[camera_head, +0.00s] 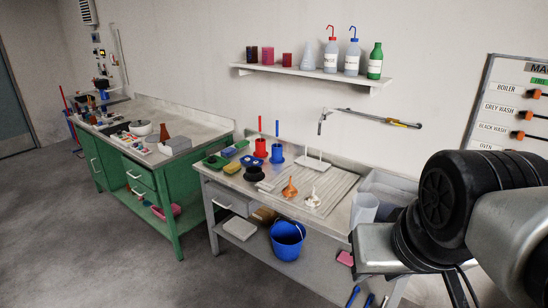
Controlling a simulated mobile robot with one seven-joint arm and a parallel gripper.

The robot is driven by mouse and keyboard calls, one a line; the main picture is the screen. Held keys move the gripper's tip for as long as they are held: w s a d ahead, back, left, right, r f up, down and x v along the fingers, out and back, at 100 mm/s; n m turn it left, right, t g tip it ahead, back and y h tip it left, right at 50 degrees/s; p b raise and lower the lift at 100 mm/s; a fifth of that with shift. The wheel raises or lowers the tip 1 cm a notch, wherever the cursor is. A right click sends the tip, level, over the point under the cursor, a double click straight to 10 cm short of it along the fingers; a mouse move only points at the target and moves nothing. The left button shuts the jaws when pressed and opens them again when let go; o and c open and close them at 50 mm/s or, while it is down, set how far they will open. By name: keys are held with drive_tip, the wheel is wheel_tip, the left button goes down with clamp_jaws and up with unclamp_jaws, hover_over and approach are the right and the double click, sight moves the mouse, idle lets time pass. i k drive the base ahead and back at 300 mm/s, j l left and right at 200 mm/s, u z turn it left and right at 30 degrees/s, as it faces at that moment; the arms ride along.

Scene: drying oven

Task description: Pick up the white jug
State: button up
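A pale white, open-topped vessel (363,209) that looks like the white jug stands at the right end of the near bench, in front of the sink. My arm covers the area just right of it, so I cannot make out a handle or spout. Part of my arm fills the right side of the view. My gripper is not in view, so its distance from the jug and its state do not show.
The near bench (345,193) holds an orange funnel (289,188), a white funnel (313,199), a white peg rack (313,162), red and blue holders and dark bowls. A blue bucket (287,241) is on its lower shelf. A wall shelf (310,73) carries bottles. Floor at left is clear.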

sight(361, 218)
drive_tip(key=z, duration=2.5)
drive_tip(key=u, duration=2.1)
drive_tip(key=i+j+z, duration=0.2)
drive_tip(key=i, duration=0.25)
drive_tip(key=j, duration=0.1)
